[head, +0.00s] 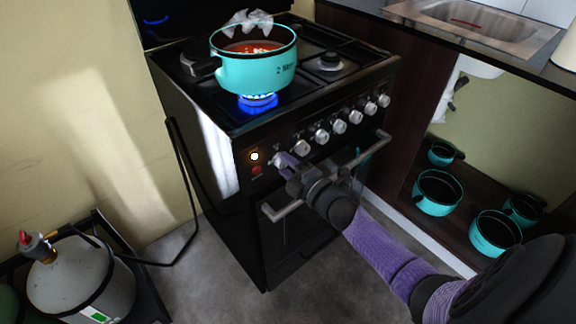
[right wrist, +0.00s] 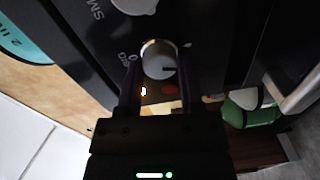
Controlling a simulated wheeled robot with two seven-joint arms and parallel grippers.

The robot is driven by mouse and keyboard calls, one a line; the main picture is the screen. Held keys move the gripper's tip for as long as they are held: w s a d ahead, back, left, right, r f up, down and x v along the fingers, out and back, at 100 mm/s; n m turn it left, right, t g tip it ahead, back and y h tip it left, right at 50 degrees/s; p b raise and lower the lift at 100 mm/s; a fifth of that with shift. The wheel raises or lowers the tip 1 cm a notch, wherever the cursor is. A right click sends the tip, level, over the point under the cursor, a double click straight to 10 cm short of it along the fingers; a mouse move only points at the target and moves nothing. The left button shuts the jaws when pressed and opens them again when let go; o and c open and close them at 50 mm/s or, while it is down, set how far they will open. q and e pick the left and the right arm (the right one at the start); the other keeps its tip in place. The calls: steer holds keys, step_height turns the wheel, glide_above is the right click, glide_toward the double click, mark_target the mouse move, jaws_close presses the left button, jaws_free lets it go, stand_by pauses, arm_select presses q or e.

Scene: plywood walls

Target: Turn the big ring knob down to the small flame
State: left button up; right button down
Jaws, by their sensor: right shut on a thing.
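The big ring knob (head: 279,160) is the leftmost in the row on the black stove's front. In the right wrist view this round silver knob (right wrist: 158,57) sits between my fingers, with lettering like "BIG" beside it and a dark mark on its face. My right gripper (head: 287,165) is shut on it. A blue flame (head: 257,101) burns under a turquoise pot (head: 256,72) on the front left burner. The pot holds red food and steams. My left gripper is out of view.
An oven handle bar (head: 330,176) runs below the knobs. A lit orange lamp (head: 254,156) and a red button (head: 256,170) are left of the knob. A gas bottle (head: 80,280) stands at the lower left. Turquoise pots (head: 438,192) stand on the low shelf at right.

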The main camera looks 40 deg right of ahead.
steer(key=shift+f+n, duration=0.1)
steer(key=shift+n, duration=0.9)
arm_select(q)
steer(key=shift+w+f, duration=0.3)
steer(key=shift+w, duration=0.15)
arm_select(e)
steer(key=shift+n, duration=0.7)
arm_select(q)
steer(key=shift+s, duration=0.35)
arm_select(e)
steer(key=shift+c, duration=1.2)
jaws_free()
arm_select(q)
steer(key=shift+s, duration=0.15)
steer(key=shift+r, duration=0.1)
